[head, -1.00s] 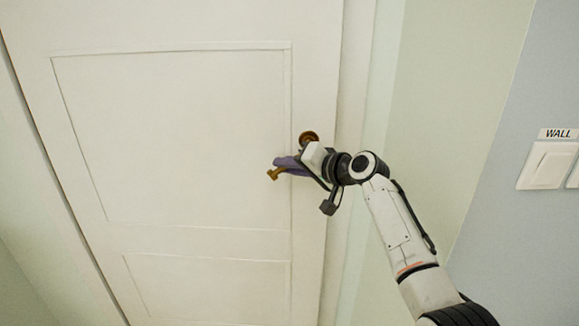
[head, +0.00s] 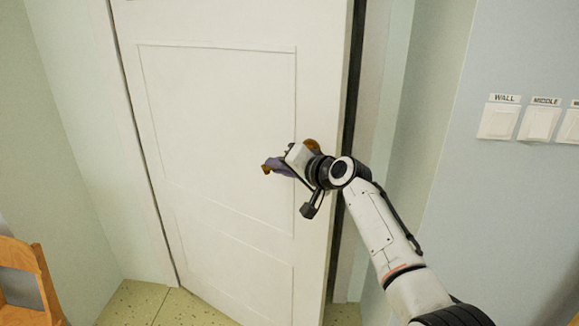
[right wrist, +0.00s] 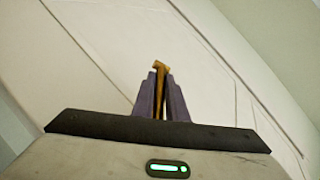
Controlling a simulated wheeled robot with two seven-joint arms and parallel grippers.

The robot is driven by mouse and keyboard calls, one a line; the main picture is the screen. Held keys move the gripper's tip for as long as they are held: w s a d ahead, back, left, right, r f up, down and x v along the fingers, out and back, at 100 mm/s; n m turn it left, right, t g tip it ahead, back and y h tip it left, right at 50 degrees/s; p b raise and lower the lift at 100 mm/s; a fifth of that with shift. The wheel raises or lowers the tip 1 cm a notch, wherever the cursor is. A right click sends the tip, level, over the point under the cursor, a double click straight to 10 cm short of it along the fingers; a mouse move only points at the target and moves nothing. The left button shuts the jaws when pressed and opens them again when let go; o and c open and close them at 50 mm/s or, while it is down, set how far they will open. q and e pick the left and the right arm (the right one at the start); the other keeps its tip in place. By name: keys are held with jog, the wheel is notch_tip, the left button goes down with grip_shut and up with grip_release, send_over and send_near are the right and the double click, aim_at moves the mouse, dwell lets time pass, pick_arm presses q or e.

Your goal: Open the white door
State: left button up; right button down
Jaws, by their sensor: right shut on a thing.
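The white door (head: 215,110) has recessed panels and fills the middle of the head view. A dark gap runs down its right edge, so it stands slightly ajar. Its brass handle (head: 267,169) is near that right edge, partly hidden by my right gripper (head: 278,165). In the right wrist view the purple fingers of my right gripper (right wrist: 160,95) are shut around the brass handle (right wrist: 160,68), whose end sticks out beyond the tips. My left gripper is in no view.
Light switches (head: 498,121) with labels are on the blue-grey wall at right. A wooden chair (head: 40,285) stands at lower left. Speckled floor (head: 135,303) shows below the door. The white door frame (head: 130,130) borders the door on the left.

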jog(key=shift+d+f, duration=0.4)
jog(key=shift+f, duration=0.25)
jog(key=shift+w+d+f, duration=0.1)
jog(key=shift+w+f, duration=0.05)
jog(key=shift+w, duration=0.1)
jog(key=c, duration=1.8)
grip_release()
jog(key=shift+d, duration=0.15)
jog(key=shift+o, duration=0.2)
jog(key=shift+a+r, duration=0.25)
jog(key=shift+s+d+r, duration=0.25)
jog(key=shift+s+d, duration=0.05)
jog(key=shift+s, duration=0.05)
jog(key=v, duration=0.9)
jog(key=shift+s+r+p, duration=0.2)
jog(key=shift+p, duration=0.2)
